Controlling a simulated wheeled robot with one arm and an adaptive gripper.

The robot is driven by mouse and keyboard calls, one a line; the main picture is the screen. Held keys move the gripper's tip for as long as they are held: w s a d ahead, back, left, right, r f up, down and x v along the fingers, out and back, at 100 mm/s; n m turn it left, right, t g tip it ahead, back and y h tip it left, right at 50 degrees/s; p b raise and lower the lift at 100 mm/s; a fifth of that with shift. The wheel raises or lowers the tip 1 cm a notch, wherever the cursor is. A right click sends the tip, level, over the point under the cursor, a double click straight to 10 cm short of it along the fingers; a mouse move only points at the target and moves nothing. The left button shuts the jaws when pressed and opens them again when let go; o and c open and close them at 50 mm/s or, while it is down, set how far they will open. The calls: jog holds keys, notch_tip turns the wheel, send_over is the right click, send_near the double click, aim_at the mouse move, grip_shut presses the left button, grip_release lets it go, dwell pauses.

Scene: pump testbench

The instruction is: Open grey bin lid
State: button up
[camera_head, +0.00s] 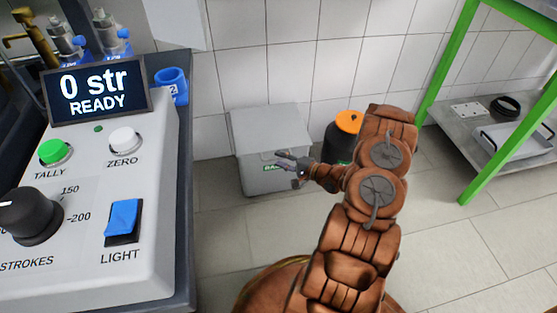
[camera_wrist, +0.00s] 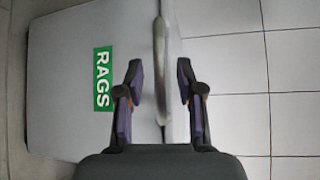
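The grey bin (camera_head: 268,183) stands on the floor against the tiled wall, and its grey lid (camera_head: 265,127) is down. My gripper (camera_head: 284,161) is at the upper front of the bin, by the lid's front edge, and partly covers the green label there. In the wrist view the bin front (camera_wrist: 70,75) carries a green RAGS label (camera_wrist: 103,78). A pale curved handle (camera_wrist: 160,35) runs along the lid edge. My gripper (camera_wrist: 160,70) is open, with one finger on each side of the handle in the picture. I cannot tell whether either finger touches it.
A dark container with an orange top (camera_head: 348,122) stands right of the bin, close behind my arm. A control console (camera_head: 90,220) fills the left. A green-framed steel shelf (camera_head: 470,125) stands at the right. The floor at lower right (camera_head: 460,250) is clear.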

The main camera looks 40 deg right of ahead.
jog(key=shift+x, duration=0.9)
jog(key=shift+c, duration=0.2)
grip_shut()
